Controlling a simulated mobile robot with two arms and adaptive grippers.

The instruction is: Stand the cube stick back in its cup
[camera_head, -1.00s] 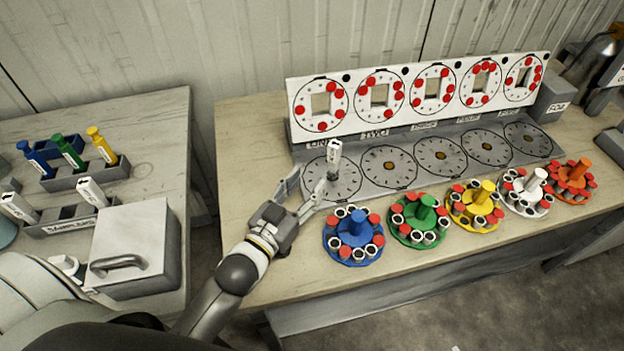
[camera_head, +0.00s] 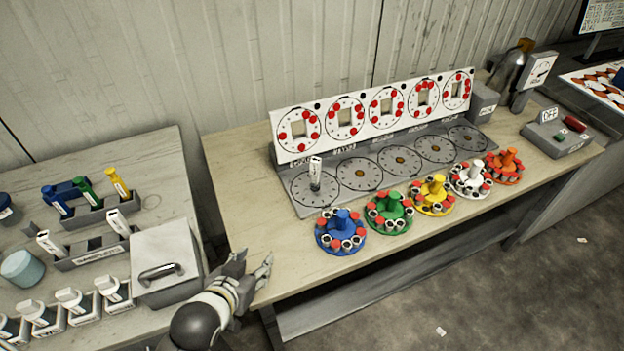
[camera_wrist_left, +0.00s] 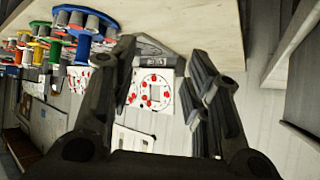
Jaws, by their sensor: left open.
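A white-topped stick with a dark mark (camera_head: 315,172) stands upright on the leftmost dial of the grey dial base (camera_head: 304,205). Whether it is the cube stick, and whether a cup holds its foot, is too small to tell. My left gripper (camera_head: 256,260) is open and empty at the front left edge of the table, apart from the stick. In the left wrist view its fingers (camera_wrist_left: 165,65) are spread with nothing between them. My right gripper is not in view.
Blue (camera_head: 341,232), green (camera_head: 390,209), yellow, white and orange carousels line the table front. A white dial panel (camera_head: 280,115) stands behind. On the left table are a lidded grey box (camera_head: 167,283), a rack marked SAMPLES (camera_head: 92,250) and several sticks in holders.

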